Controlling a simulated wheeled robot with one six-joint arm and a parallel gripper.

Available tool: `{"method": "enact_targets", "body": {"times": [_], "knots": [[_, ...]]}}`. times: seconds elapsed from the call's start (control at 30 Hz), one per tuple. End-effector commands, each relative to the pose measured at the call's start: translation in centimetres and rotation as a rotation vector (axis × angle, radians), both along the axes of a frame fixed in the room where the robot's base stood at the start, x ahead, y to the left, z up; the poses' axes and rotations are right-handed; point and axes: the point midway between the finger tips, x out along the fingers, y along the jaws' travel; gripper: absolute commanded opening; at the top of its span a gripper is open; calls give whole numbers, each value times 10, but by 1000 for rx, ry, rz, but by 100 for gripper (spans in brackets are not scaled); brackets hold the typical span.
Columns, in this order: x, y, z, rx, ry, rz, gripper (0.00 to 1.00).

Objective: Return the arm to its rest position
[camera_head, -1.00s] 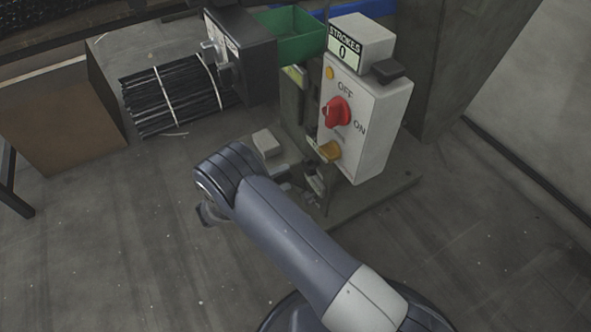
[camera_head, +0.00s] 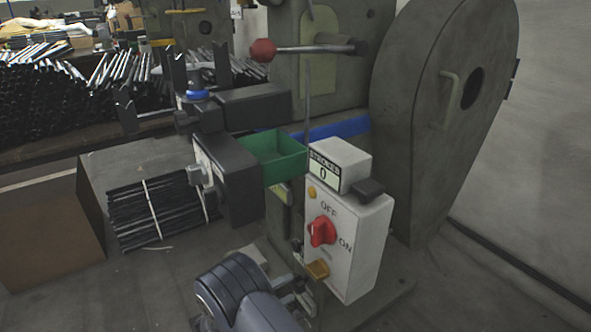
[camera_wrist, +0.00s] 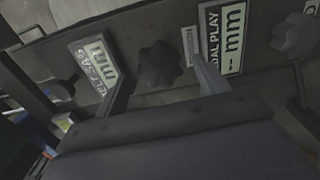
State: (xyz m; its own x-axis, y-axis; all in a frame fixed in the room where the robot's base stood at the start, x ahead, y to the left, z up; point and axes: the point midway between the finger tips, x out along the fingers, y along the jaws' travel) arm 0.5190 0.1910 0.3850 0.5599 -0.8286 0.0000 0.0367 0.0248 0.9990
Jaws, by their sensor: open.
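My gripper (camera_wrist: 160,88) shows in the wrist view with its two fingers apart and nothing between them. Beyond the fingers is a dark panel with a black star-shaped knob (camera_wrist: 160,65) and two tilted plates, one reading "PEDAL PLAY -- mm" (camera_wrist: 228,40) and one also marked "mm" (camera_wrist: 95,62). I cannot tell how far the fingers are from the panel. In the head view my arm shows at the bottom, in front of the press; the gripper itself is not clear there.
A white control box (camera_head: 345,245) with a red switch (camera_head: 322,231) and a "STROKES 0" counter (camera_head: 340,165) stands right of my arm. A green bin (camera_head: 275,155), a black block (camera_head: 232,185) and bundled black rods (camera_head: 160,210) are behind it. Open floor lies at lower left.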

Motion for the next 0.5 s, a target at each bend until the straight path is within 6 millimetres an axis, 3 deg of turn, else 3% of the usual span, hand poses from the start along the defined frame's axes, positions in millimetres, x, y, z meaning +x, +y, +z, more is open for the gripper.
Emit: {"method": "enact_targets", "body": {"times": [0.1, 0.3, 0.5], "knots": [[12, -19, -2, 0, 0, -3, 69], [25, -38, -1, 0, 0, -2, 69], [24, -35, 1, -22, 32, 0, 69]]}}
